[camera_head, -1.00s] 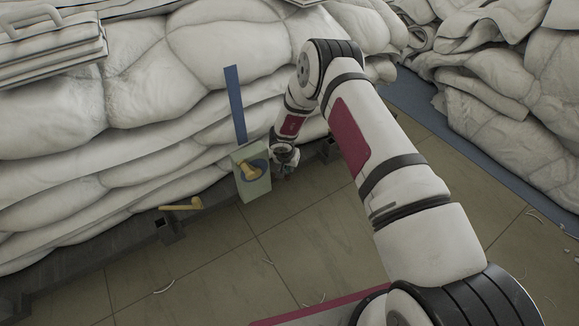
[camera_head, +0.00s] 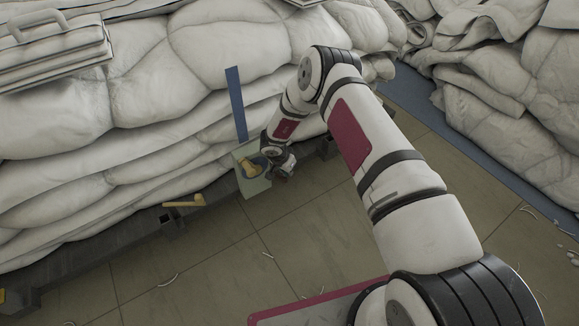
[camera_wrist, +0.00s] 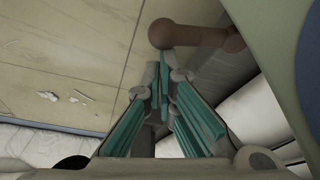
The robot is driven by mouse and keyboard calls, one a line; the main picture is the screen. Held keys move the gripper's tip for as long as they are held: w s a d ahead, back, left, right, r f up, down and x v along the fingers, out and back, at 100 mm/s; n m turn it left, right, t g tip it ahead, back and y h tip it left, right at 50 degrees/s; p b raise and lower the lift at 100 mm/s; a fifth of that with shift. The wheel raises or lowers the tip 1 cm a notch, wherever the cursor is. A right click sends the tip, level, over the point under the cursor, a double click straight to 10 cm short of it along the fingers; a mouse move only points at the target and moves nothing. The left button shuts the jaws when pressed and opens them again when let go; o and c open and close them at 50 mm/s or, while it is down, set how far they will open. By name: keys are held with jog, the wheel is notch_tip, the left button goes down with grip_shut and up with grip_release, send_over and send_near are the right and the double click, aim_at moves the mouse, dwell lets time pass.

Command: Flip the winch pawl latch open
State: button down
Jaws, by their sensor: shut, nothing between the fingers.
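The winch is a pale green box (camera_head: 247,188) with a blue disc and a yellow knobbed piece (camera_head: 250,165) on its front. A blue strap (camera_head: 237,103) rises from it. My gripper (camera_head: 280,168) is at the box's right side, partly hiding it. In the wrist view the box's green face (camera_wrist: 268,48) fills the upper right, and a brown lever with a round end (camera_wrist: 205,37) juts from beside it; I cannot tell for certain that this is the pawl latch. My gripper (camera_wrist: 165,68) is shut and empty, tips overlapping the lever's round end in view; contact is unclear.
A dark rail (camera_head: 110,250) runs along the foot of the white duvet heap (camera_head: 130,120), with a yellow handle (camera_head: 186,202) left of the winch. Tiled floor (camera_head: 215,265) in front is mostly clear, with small scraps. Another duvet heap (camera_head: 520,110) stands at the right.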

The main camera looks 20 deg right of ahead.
jog(key=shift+s+a+m+g, duration=0.25)
jog(key=shift+s+a+m, duration=0.1)
jog(key=shift+m, duration=0.4)
jog(key=shift+s+a+m+g, duration=0.25)
jog(key=shift+s+m, duration=0.1)
jog(key=shift+m, duration=0.4)
